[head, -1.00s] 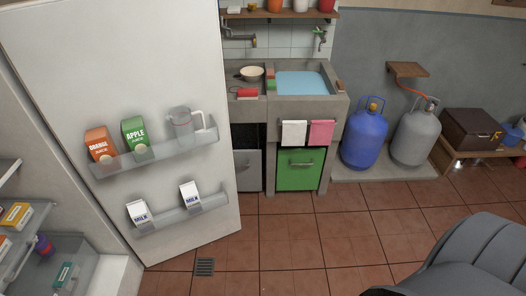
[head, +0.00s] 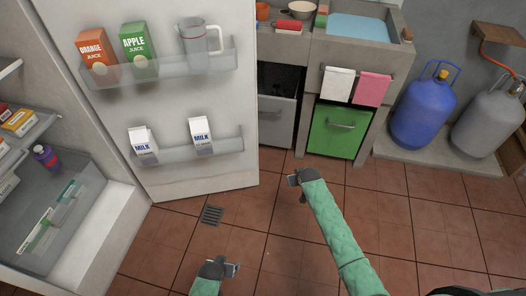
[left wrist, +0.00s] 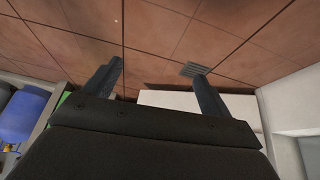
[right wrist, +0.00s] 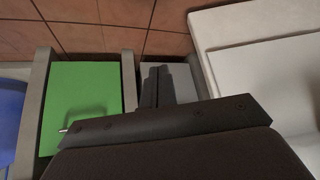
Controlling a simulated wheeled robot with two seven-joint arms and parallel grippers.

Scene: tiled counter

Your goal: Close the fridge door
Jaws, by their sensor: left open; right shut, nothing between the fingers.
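The white fridge door (head: 180,185) stands wide open at the centre-left of the head view, its shelved inner side facing me. Its shelves hold an orange juice carton (head: 97,58), an apple juice carton (head: 138,48), a clear jug (head: 200,45) and milk cartons (head: 202,138). The open fridge interior (head: 85,215) is at the left. My right gripper (head: 294,181) is shut and empty, right of the door's free edge; a white panel, apparently the door (right wrist: 265,45), shows in the right wrist view. My left gripper (head: 233,268) is low in front of the door, open and empty (left wrist: 160,85).
A concrete sink counter (head: 345,52) with a green cabinet (head: 338,130) stands behind the door's right edge. A blue gas cylinder (head: 422,110) and a grey one (head: 490,118) are at the right. The tiled floor in front, with a drain (head: 211,215), is clear.

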